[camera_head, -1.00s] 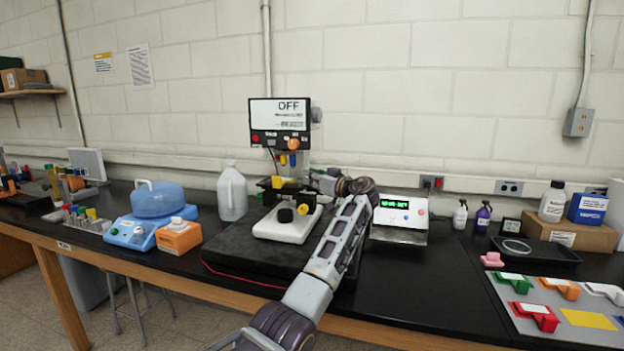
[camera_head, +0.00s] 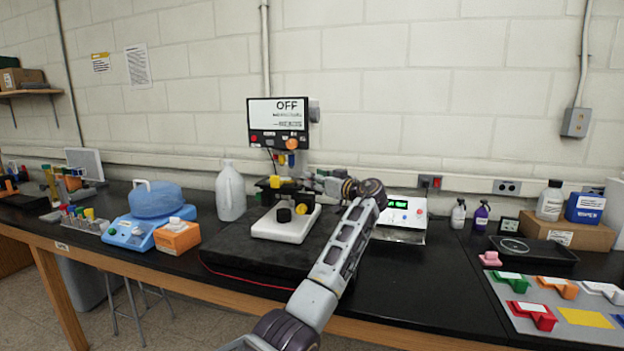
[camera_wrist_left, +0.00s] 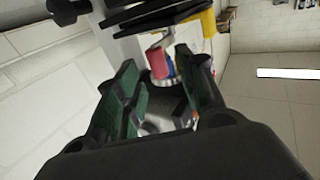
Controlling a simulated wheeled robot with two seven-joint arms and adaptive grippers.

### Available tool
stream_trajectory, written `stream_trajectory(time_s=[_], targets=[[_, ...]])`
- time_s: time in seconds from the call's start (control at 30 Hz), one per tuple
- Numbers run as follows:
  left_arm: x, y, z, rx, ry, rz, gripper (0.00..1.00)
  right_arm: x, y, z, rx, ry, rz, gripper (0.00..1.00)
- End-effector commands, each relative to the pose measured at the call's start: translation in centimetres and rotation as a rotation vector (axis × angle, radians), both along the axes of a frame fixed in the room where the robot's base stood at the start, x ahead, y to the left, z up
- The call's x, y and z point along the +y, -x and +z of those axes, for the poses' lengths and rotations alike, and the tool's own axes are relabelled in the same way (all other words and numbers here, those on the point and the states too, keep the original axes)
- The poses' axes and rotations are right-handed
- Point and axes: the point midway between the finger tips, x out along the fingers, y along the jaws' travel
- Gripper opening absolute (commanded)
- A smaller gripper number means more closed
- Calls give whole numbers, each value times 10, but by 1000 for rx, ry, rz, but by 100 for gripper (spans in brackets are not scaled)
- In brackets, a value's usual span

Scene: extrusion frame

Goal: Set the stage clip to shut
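The microscope (camera_head: 286,230) has a white base, a dark stage and a screen (camera_head: 280,111) reading OFF above it. A small yellow part (camera_head: 276,181) shows at the stage. I cannot make out the stage clip or its position for certain. My left gripper (camera_head: 314,182) is at the right side of the stage, reaching in from the right. In the left wrist view its green-padded fingers (camera_wrist_left: 157,92) are apart. Coloured objectives, one of them red (camera_wrist_left: 158,63), and dark flat plates (camera_wrist_left: 160,16) show beyond the fingertips. I see nothing clearly held. My right gripper is not in view.
The microscope stands on a dark slab (camera_head: 230,250). A white jug (camera_head: 230,194) and an orange box (camera_head: 178,238) are to its left. A white device with a green display (camera_head: 401,220) stands close on the right, behind my arm.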

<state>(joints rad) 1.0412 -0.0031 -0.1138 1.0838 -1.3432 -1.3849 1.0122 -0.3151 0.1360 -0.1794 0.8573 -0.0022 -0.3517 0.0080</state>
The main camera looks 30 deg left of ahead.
Motion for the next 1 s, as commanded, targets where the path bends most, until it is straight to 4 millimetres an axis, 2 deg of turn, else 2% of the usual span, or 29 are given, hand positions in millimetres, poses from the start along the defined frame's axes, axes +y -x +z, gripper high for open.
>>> stream_trajectory(time_s=[0.5,0.7,1.0], targets=[[-70,24,-1,0,1,-3,39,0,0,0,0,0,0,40],[-82,29,0,0,1,-1,39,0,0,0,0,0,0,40],[-85,29,0,0,1,-1,39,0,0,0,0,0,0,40]])
